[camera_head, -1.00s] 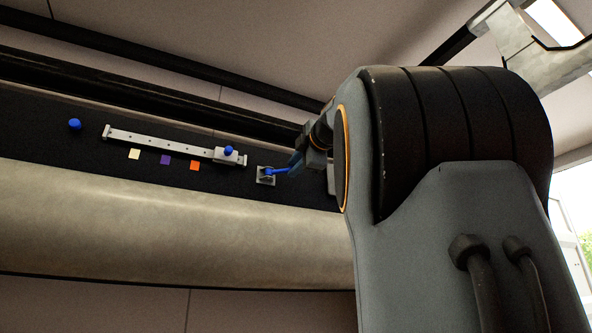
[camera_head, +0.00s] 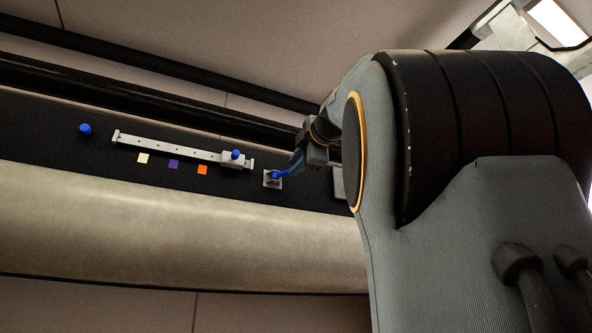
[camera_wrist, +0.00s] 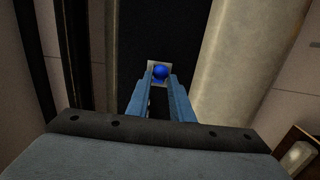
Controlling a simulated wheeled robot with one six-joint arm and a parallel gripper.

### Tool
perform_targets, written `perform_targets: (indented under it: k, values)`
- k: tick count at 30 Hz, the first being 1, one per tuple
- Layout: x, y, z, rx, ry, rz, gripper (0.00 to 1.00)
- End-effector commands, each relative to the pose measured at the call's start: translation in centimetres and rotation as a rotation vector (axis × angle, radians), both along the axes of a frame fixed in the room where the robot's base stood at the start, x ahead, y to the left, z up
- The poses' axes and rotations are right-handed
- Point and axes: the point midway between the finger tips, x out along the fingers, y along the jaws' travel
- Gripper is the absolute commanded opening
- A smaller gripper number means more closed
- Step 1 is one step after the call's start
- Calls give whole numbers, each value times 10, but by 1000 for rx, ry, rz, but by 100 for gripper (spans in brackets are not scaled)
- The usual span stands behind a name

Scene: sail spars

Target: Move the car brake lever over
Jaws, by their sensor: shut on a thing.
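The brake lever is most likely the small blue-knobbed lever (camera_head: 275,174) on a square grey plate (camera_head: 272,184) on the dark wall panel, right of the slide rail. In the wrist view its round blue knob (camera_wrist: 160,71) sits between the fingertips, with the pale plate (camera_wrist: 153,64) behind it. My gripper (camera_head: 287,170) reaches in from the right and its blue fingers are shut on the lever. It also shows in the wrist view (camera_wrist: 160,80). The lever's shaft is mostly hidden behind the knob and fingers.
A pale slide rail (camera_head: 165,145) with a blue-knobbed carriage (camera_head: 235,158) at its right end lies to the left. Cream (camera_head: 143,158), purple (camera_head: 173,164) and orange (camera_head: 202,170) squares sit below it. A blue knob (camera_head: 85,130) is far left. A beige padded ledge (camera_head: 150,220) runs below.

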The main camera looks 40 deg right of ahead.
Motion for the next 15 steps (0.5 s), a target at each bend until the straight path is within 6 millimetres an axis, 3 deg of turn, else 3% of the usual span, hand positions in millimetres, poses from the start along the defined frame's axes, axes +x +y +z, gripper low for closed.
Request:
perform_targets:
  k: [15]
  values:
    - [0, 9, -2, 2, 4, 4, 8]
